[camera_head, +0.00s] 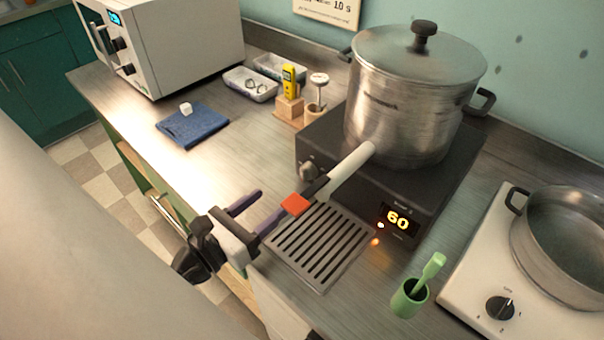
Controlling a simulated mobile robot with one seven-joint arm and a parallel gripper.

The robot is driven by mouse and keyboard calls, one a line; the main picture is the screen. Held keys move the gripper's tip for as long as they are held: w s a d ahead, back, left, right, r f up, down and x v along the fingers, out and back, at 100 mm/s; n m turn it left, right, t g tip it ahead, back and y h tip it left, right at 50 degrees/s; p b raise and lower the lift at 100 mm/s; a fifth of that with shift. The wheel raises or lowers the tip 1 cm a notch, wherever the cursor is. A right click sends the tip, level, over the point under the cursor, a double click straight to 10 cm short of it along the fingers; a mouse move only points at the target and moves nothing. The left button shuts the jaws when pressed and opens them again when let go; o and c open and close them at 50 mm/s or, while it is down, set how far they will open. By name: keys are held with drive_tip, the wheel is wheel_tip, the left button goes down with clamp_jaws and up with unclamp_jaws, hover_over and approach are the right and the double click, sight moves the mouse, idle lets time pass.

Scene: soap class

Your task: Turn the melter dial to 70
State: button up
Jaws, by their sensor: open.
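The melter is a black box (450,185) with a large lidded steel pot (400,110) on top. Its front display (398,219) reads 60 in yellow digits. A metal knob, which looks like the melter dial (308,168), sits at the left end of the front face; no markings on it are legible. My gripper (277,203) is open, with two dark purple fingers, to the lower left of the knob and apart from it. A pale spout (350,173) with a black and red end (295,204) lies near the right finger; I cannot tell whether they touch.
A slotted metal drip tray (320,244) lies before the melter. A green cup with a tool (408,299) and a white hotplate (478,285) with a pan are at right.

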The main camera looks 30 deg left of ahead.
sight(302, 177)
drive_tip(key=w, duration=0.3)
drive_tip(key=w+d, duration=0.1)
drive_tip(key=w, duration=0.6)
drive_tip(key=shift+w+d+p, duration=0.1)
drive_tip(key=shift+d+p, duration=0.15)
drive_tip(key=shift+p, duration=0.05)
drive_tip(key=c, duration=1)
